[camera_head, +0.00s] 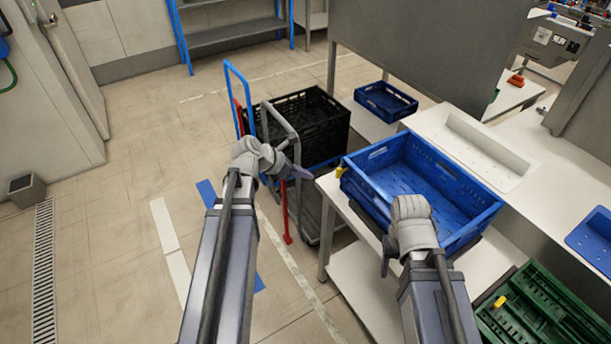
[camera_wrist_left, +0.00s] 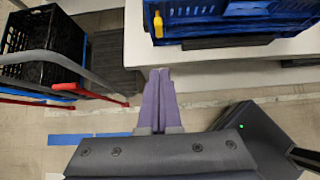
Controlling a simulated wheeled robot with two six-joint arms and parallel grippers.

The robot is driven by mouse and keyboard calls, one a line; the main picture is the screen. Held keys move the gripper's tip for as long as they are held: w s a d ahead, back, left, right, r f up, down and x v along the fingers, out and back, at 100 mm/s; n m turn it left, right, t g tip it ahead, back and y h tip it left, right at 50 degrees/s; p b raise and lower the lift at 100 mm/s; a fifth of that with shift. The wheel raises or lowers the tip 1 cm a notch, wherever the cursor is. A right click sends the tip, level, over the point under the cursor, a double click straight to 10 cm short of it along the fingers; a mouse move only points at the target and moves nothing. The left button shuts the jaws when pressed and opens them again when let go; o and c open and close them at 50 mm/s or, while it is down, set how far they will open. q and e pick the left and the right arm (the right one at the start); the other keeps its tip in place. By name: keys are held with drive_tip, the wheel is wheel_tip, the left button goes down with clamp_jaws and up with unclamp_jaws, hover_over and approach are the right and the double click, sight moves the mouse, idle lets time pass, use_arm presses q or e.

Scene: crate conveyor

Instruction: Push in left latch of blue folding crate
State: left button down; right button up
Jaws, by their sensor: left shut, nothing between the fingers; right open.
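The blue folding crate (camera_head: 476,236) stands upright and unfolded on a white table, and it looks empty. A yellow latch (camera_head: 340,172) is on its left end; the left wrist view shows that latch (camera_wrist_left: 158,24) on the crate's outer wall. My left gripper (camera_head: 303,172) is shut and empty, a short way left of the latch and apart from it. Its purple fingers (camera_wrist_left: 160,72) point toward the table edge in the left wrist view. My right gripper (camera_head: 385,266) is open and empty at the crate's near side; its fingertips are partly hidden by the wrist.
A black crate (camera_head: 318,125) sits on a cart with grey and blue handles, close beyond my left gripper. A smaller blue crate (camera_head: 386,101) lies at the back. A green crate (camera_head: 540,312) is at lower right.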

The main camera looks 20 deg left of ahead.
sight(336, 177)
use_arm(q)
drive_tip(key=shift+w+d+f+b, duration=0.6)
drive_tip(key=shift+w+d+f, duration=0.25)
drive_tip(key=shift+w, duration=0.3)
drive_tip(key=shift+w+d+f+b, duration=0.6)
drive_tip(key=shift+w+d+f, duration=0.1)
drive_tip(key=shift+w+d, duration=0.35)
drive_tip(key=shift+w+d+f+b, duration=0.6)
drive_tip(key=shift+w+d+f, duration=0.2)
drive_tip(key=shift+w, duration=0.4)
